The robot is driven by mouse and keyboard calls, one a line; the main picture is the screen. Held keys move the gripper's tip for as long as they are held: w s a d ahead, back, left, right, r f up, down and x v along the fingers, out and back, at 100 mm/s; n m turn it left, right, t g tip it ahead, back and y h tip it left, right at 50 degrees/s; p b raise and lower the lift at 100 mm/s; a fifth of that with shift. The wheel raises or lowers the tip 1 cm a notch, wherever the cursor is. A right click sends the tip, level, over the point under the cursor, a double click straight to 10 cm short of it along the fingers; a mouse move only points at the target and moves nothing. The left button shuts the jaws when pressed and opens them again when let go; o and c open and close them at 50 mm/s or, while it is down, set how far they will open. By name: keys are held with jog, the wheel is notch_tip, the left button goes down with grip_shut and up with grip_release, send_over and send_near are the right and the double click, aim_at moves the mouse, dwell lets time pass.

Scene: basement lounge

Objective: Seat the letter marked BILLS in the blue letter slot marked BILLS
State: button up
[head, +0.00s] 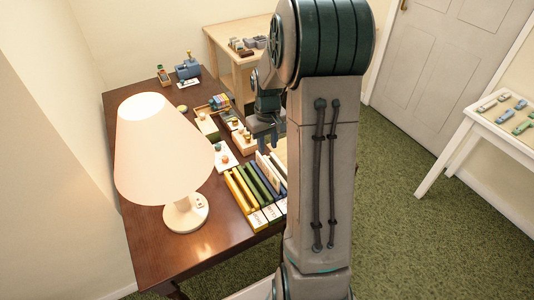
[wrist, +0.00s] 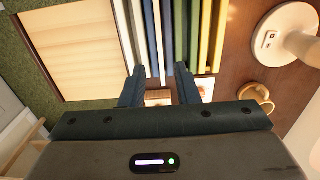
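In the wrist view, a blue strip (wrist: 150,35) and pale strips run beside green (wrist: 193,40) and yellow (wrist: 219,40) ones.
A lamp (head: 163,150) stands left of the slots on the dark desk (head: 150,245). Small boxes and trinkets crowd the desk behind. A light wooden panel (wrist: 75,45) lies left of the strips in the wrist view. A side table (head: 495,125) stands at right.

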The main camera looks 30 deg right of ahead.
jog(key=s+a+r+t, duration=0.1)
jog(key=s+a+r, duration=0.5)
jog(key=s, duration=0.3)
jog(key=s+a+r+t, duration=0.2)
jog(key=s+a+r, duration=0.4)
jog(key=s+a, duration=0.2)
jog(key=shift+s+r, duration=0.25)
jog(key=shift+s, duration=0.85)
